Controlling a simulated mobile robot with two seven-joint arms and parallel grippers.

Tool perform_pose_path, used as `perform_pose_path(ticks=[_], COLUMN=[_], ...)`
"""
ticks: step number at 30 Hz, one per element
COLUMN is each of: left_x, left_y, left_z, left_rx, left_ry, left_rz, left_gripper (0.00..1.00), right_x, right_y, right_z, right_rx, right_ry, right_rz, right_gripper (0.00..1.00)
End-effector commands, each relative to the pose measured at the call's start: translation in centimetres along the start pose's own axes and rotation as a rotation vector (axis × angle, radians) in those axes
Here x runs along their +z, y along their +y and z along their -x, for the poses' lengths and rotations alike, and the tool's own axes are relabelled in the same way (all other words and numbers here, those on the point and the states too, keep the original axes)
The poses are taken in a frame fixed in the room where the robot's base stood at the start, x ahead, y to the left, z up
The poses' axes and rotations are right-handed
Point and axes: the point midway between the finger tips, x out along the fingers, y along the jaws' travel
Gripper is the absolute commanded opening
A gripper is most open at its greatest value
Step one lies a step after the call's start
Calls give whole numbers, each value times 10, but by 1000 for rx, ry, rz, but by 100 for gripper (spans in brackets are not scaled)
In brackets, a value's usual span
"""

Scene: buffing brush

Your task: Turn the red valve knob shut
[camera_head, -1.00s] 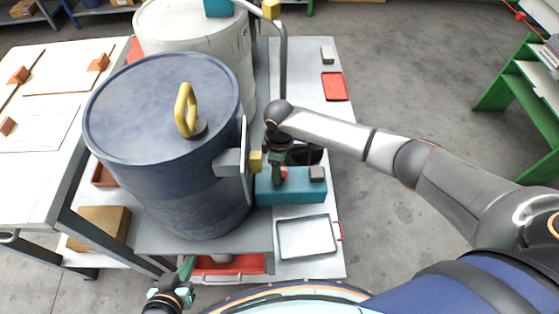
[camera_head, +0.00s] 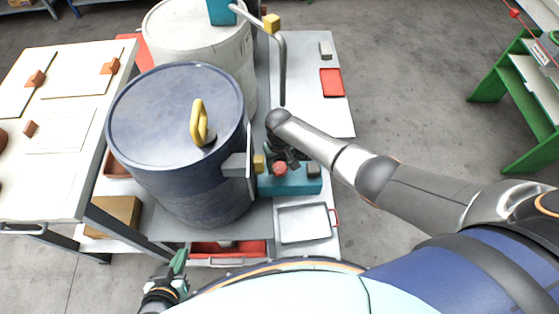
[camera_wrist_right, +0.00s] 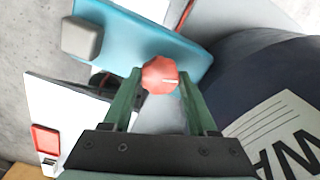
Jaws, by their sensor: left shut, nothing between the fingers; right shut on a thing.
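The red valve knob (camera_head: 280,168) sits on a teal box (camera_head: 305,186) beside the blue drum. It is faceted, and in the right wrist view the knob (camera_wrist_right: 160,75) shows a short white mark pointing right. My right gripper (camera_wrist_right: 158,88) has its green fingers on either side of the knob, shut on it. In the head view my right gripper (camera_head: 284,160) is at the knob, its fingers partly hidden by the wrist. My left gripper (camera_head: 180,260) is shut and empty at the bottom left, away from the knob.
A blue drum (camera_head: 175,120) with a yellow handle (camera_head: 200,122) stands close left of the box. A yellow-tipped bracket (camera_head: 258,163) juts toward the knob. A grey tray (camera_head: 303,223) lies in front. A bent pipe (camera_head: 282,70) rises behind.

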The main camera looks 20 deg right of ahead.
Motion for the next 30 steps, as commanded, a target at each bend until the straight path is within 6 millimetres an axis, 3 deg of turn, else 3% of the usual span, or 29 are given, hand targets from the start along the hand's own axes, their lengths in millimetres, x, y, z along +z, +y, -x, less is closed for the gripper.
perform_pose_path(ticks=[12,30], left_x=[-13,-15], left_y=[2,2], left_z=[9,11], left_rx=[2,3], left_ry=[4,3], left_rz=[0,0], left_gripper=[0,0], right_x=[0,-1], right_y=[-1,0], right_z=[1,1], right_rx=[-2,-1], right_ry=[1,3], right_rz=[-275,-361], right_gripper=[3,3])
